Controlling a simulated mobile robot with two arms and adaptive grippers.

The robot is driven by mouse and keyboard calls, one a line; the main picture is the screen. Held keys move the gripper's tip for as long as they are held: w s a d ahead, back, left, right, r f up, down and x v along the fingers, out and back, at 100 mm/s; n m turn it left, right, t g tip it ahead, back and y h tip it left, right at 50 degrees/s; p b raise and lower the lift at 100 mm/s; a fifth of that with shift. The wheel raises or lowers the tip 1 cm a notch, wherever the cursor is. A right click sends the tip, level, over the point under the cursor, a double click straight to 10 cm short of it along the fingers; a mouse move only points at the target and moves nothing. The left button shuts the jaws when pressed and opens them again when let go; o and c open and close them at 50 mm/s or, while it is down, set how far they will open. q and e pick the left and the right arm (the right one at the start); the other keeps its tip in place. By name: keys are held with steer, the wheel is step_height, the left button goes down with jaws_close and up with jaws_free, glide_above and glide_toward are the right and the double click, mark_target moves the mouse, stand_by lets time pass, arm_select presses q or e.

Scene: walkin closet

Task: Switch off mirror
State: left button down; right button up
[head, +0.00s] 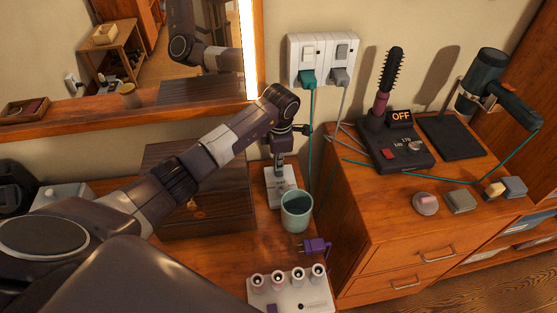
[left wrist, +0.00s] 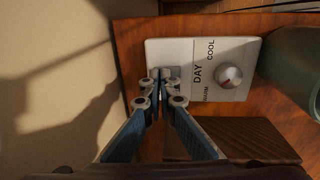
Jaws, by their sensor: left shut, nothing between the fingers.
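The mirror (head: 150,60) hangs on the wall at the upper left of the head view. A bright light strip (head: 249,45) glows along its right edge. A white control panel (head: 272,197) stands on the desk below it. In the left wrist view the panel (left wrist: 205,55) reads DAY, with COOL and WARM beside a round dial (left wrist: 229,77). My left gripper (head: 279,172) is shut and empty at the panel. In the left wrist view its fingertips (left wrist: 164,76) are at a small grey switch, partly hidden; I cannot tell if they touch. My right gripper is not in view.
A green cup (head: 296,211) stands close beside the panel. A dark wooden box (head: 222,215) is left of it. A purple plug (head: 316,246) and a white holder (head: 290,291) lie nearer. Wall outlets (head: 323,61) with cords are to the right.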

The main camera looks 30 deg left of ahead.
arm_select(q)
steer(key=shift+w+a+f+g+b, duration=0.15)
steer(key=shift+f+g+b, duration=0.25)
steer(key=shift+b, duration=0.55)
steer(key=shift+r, duration=0.1)
steer(key=shift+s+p, duration=0.2)
steer(key=shift+p, duration=0.1)
steer(key=shift+s+d+p, duration=0.6)
steer(key=shift+s+p, duration=0.05)
steer(key=shift+r, duration=0.1)
